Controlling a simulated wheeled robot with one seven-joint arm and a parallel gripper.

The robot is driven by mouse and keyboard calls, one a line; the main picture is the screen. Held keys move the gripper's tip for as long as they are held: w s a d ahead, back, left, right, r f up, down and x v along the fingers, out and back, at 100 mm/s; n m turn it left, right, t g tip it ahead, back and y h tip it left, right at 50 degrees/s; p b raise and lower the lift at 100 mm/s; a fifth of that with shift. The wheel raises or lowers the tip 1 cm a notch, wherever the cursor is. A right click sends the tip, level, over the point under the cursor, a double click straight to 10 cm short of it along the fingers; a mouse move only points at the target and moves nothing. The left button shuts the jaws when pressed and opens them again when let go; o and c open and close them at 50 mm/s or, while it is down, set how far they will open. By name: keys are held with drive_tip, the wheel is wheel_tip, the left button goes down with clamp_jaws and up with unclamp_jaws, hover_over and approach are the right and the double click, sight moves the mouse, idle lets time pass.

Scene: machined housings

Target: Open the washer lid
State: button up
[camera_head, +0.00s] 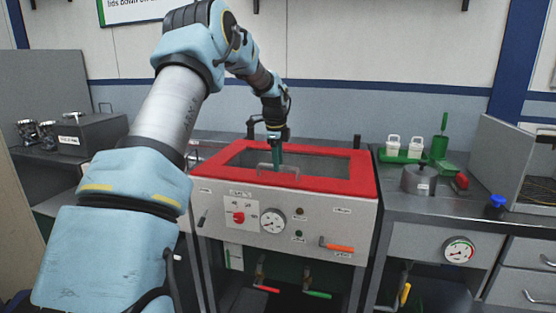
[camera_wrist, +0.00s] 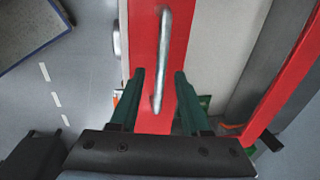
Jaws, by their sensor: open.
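The washer (camera_head: 318,215) is a grey cabinet with a dial, a red knob and levers on its front. Its red-framed lid (camera_head: 345,187) lies flat and shut on top, with a dark window in the middle. A metal bar handle (camera_head: 291,169) sits on the lid's front strip. In the wrist view the handle (camera_wrist: 164,45) runs lengthwise on the red strip. My gripper (camera_head: 277,165) points down at the handle. Its green fingers are open, one on each side of the handle in the wrist view (camera_wrist: 159,76). Whether they touch it is unclear.
A steel bench (camera_head: 400,205) at the right holds a grey lidded pot (camera_head: 419,180) and a green tray (camera_head: 400,156) with white containers. A grey box (camera_head: 90,134) and metal parts stand on the left counter. The floor in front shows little.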

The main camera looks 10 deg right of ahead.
drive_tip(key=shift+c, duration=0.3)
clamp_jaws()
idle(1.2)
